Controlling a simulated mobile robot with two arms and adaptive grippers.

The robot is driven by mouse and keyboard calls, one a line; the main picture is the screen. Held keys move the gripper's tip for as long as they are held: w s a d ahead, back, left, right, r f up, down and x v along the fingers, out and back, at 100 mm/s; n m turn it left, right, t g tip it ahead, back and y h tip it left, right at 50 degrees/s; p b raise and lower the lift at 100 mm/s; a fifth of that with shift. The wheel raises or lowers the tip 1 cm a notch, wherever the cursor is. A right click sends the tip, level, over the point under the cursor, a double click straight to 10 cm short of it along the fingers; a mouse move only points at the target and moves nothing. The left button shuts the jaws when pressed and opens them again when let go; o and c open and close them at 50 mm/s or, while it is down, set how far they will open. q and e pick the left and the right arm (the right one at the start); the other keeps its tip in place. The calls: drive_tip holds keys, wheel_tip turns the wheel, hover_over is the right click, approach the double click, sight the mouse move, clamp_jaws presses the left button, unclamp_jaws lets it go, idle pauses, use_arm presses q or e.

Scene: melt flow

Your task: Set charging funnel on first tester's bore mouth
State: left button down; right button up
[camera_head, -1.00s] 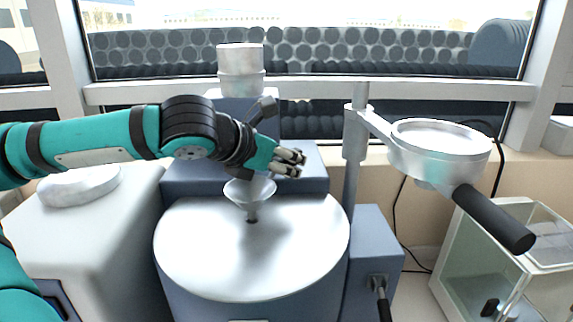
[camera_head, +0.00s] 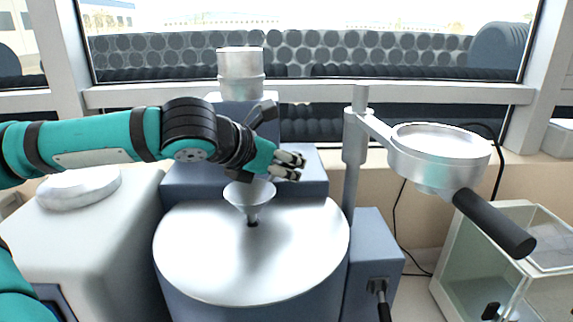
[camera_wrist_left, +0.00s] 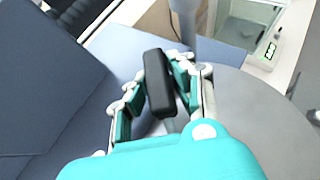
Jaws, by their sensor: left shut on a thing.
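The charging funnel (camera_head: 249,193) is a silver cone with a narrow stem. It is upright over the first tester's round silver top (camera_head: 300,250). Its stem tip lies at the small dark bore mouth (camera_head: 252,223); I cannot tell if it is inside or just above. My left gripper (camera_head: 292,165) is above and behind the funnel rim. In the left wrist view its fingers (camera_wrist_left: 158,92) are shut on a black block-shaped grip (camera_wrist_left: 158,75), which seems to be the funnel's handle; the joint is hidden. My right gripper is not in view.
A silver post (camera_head: 355,150) carries a round pan (camera_head: 438,150) with a black handle (camera_head: 493,222) to the right. A glass-sided case (camera_head: 480,265) stands lower right. A silver cylinder (camera_head: 240,72) stands behind. A white cabinet (camera_head: 85,240) with a round lid is at left.

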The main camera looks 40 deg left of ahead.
use_arm(q)
drive_tip(key=shift+f+b, duration=0.3)
drive_tip(key=shift+f, duration=0.95)
idle(0.4)
drive_tip(key=shift+r, duration=0.2)
drive_tip(key=shift+r+p, duration=0.3)
drive_tip(key=shift+r, duration=0.85)
drive_tip(key=shift+f, duration=1.3)
idle(0.7)
drive_tip(key=c, duration=1.1)
unclamp_jaws()
drive_tip(key=shift+d, duration=0.15)
drive_tip(key=shift+o, duration=0.2)
drive_tip(key=shift+f, duration=0.1)
drive_tip(key=shift+s, duration=0.1)
